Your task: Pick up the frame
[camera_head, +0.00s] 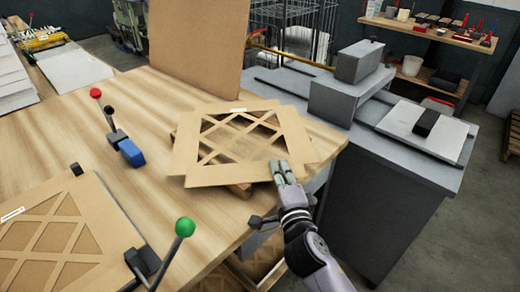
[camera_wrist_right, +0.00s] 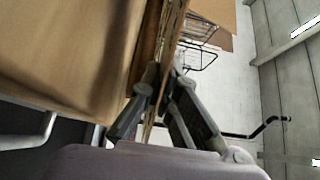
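A brown cardboard frame (camera_head: 290,135) with cut corners and a diagonal lattice lies near the right corner of the wooden table, on top of a low wooden support (camera_head: 240,190). My right gripper (camera_head: 285,168) is at the frame's near right edge. In the right wrist view the fingertips (camera_wrist_right: 161,76) close together around the thin cardboard edge (camera_wrist_right: 172,40), one finger on each side. The exact contact is partly hidden by the fingers. My left gripper is not in view.
Another lattice frame (camera_head: 60,235) lies at lower left, beside a green-knobbed lever (camera_head: 184,228) and a red-knobbed lever (camera_head: 97,93) with a blue clamp. A cardboard panel (camera_head: 198,45) stands upright behind. A grey machine bench (camera_head: 400,150) adjoins the table on the right.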

